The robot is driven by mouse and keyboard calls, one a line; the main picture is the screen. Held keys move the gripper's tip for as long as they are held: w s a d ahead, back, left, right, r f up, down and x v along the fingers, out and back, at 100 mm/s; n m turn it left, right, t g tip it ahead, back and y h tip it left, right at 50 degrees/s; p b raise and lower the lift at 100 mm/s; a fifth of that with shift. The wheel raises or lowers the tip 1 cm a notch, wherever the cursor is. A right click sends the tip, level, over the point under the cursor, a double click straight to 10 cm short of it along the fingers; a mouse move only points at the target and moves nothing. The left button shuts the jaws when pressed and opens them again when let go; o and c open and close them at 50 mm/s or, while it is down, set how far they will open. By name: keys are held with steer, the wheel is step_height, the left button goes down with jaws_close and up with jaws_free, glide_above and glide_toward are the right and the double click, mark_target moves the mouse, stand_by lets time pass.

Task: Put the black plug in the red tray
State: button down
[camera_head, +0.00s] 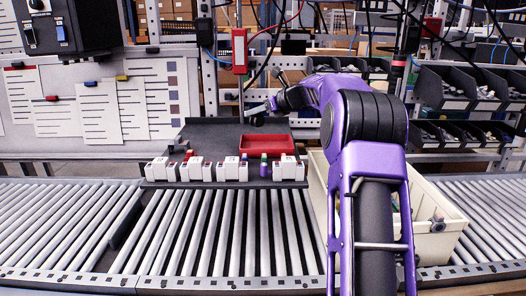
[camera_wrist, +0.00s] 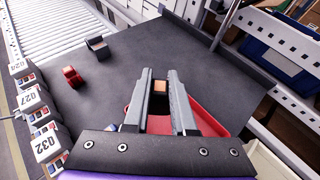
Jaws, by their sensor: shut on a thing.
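My gripper (camera_head: 262,108) is above the dark work surface, near the back left edge of the red tray (camera_head: 265,146). In the wrist view its two grey fingers (camera_wrist: 160,84) are shut on a small dark block with a tan face, which looks like the black plug (camera_wrist: 160,87). The fingers hide most of it. The red tray (camera_wrist: 205,122) shows partly behind and beside the fingers. In the head view the tray looks empty where it is visible. The held plug is apart from the tray floor as far as I can tell.
White numbered blocks (camera_head: 201,170) line the front edge of the dark surface (camera_head: 205,135). A red part (camera_wrist: 72,77) and a black part (camera_wrist: 97,45) lie on it. A cream bin (camera_head: 435,240) with parts stands at right. Roller conveyors (camera_head: 60,225) run in front.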

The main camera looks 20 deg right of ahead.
step_height(320, 180, down, 9)
steer(key=shift+d+f+b, duration=0.1)
steer(key=shift+f+b, duration=0.1)
steer(key=shift+b, duration=1)
steer(key=shift+f, duration=0.1)
steer(key=shift+f, duration=0.15)
steer(key=c, duration=0.7)
jaws_free()
steer(key=shift+c, duration=0.2)
steer(key=shift+s+d+r, duration=0.1)
steer(key=shift+r, duration=0.25)
steer(key=v, duration=1.1)
steer(key=shift+s, duration=0.35)
